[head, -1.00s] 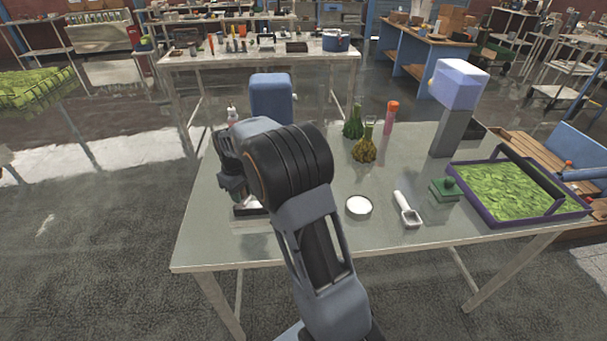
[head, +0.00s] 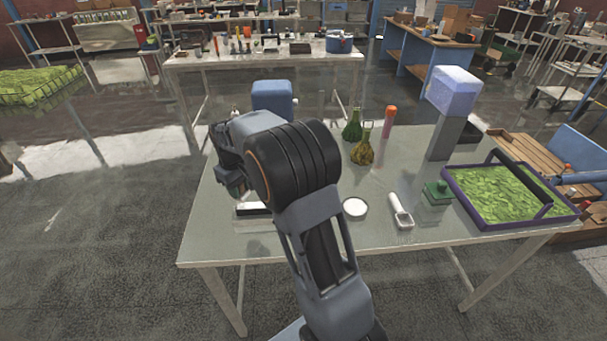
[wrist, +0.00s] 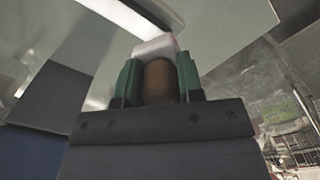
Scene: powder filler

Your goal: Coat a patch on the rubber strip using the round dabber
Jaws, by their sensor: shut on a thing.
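My gripper (wrist: 158,85) is shut on the round dabber (wrist: 158,80). In the wrist view the dabber shows a brown rounded body between the green fingers, with a pale block-like part beyond it. In the head view my gripper (head: 236,187) is above the left part of the table, largely hidden behind my own arm. A dark strip with a pale band (head: 253,208), which looks like the rubber strip, lies just below it and is partly hidden by the arm. Contact between dabber and strip cannot be told. A round dish of white powder (head: 355,208) stands right of the arm.
A white scoop (head: 400,212), a green block with a knob (head: 437,192) and a purple-rimmed tray of green leaves (head: 482,224) lie to the right. Flasks (head: 362,150), an orange-capped tube (head: 389,122) and a grey post with a pale head (head: 446,125) stand behind. The table's front left is clear.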

